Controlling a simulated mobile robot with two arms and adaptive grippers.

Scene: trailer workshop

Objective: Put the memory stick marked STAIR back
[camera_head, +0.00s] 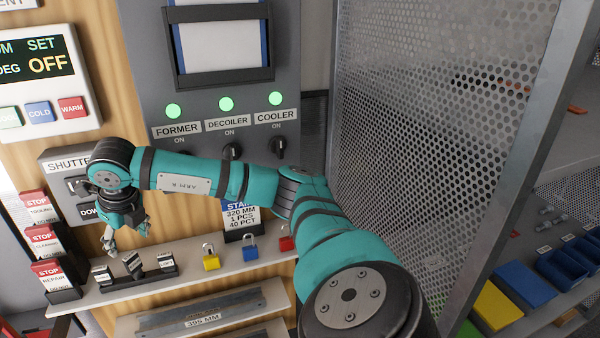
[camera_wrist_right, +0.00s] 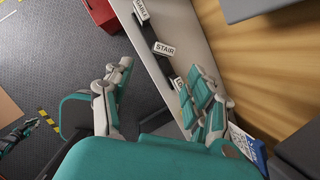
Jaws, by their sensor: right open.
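The memory stick marked STAIR (camera_wrist_right: 164,48) has a white label and stands on the shelf in the right wrist view, between a stick marked GABLE (camera_wrist_right: 142,10) and a third stick (camera_wrist_right: 178,83) partly hidden by my fingers. In the head view the sticks are small; the middle one (camera_head: 133,262) stands in a dark holder, with one to its left (camera_head: 102,275) and one to its right (camera_head: 165,260). My right gripper (camera_head: 127,236) is open above the sticks. Its fingers (camera_wrist_right: 154,80) are apart, with STAIR ahead of the gap, and I see nothing held.
Yellow (camera_head: 210,257), blue (camera_head: 250,247) and red (camera_head: 287,238) padlocks stand along the shelf (camera_head: 200,272). Red STOP tags (camera_head: 45,240) hang at left. A sign (camera_head: 240,215) stands behind the padlocks. A perforated metal panel (camera_head: 430,130) rises at right.

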